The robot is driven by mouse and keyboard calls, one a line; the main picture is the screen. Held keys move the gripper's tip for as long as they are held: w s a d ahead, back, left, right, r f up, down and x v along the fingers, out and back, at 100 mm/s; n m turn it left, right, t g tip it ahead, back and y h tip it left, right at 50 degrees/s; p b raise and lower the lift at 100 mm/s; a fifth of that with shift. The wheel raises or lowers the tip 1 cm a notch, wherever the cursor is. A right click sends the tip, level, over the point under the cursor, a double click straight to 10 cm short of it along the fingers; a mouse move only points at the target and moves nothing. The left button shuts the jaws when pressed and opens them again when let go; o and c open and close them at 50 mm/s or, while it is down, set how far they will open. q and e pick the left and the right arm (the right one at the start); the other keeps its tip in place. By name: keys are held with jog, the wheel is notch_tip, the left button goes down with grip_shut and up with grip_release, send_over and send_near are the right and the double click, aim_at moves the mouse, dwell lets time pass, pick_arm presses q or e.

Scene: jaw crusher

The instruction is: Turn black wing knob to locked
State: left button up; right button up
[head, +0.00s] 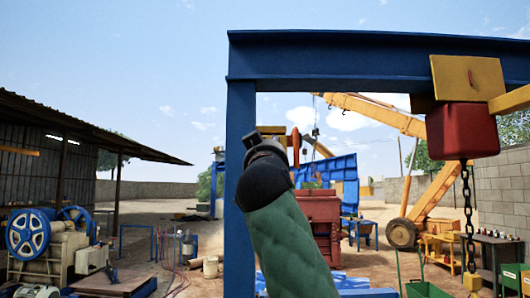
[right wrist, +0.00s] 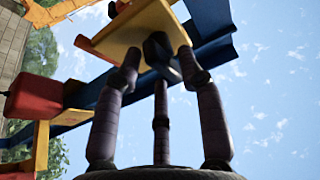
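The black wing knob (right wrist: 160,55) appears in the right wrist view, in front of a yellow plate (right wrist: 125,32) on a blue beam. A yellow plate (head: 470,77) with a small dark mark also shows on the beam in the head view. My right gripper (right wrist: 160,62) has its three purple-grey fingers spread, with the knob framed between the tips; I cannot tell whether they touch it. In the head view its arm rises in a green sleeve, and the black wrist hides most of the gripper (head: 271,131). My left gripper is not in view.
A blue gantry (head: 240,190) stands in front, its post close behind my arm. A red hoist block (head: 466,130) with a hanging chain (head: 468,205) is at the right. A shed and machine (head: 45,240) stand at the left. Open ground lies between.

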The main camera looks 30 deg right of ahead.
jog(key=shift+w+a+f, duration=0.1)
jog(key=shift+a, duration=0.05)
jog(key=v, duration=1.2)
dwell(0.7)
dwell(0.5)
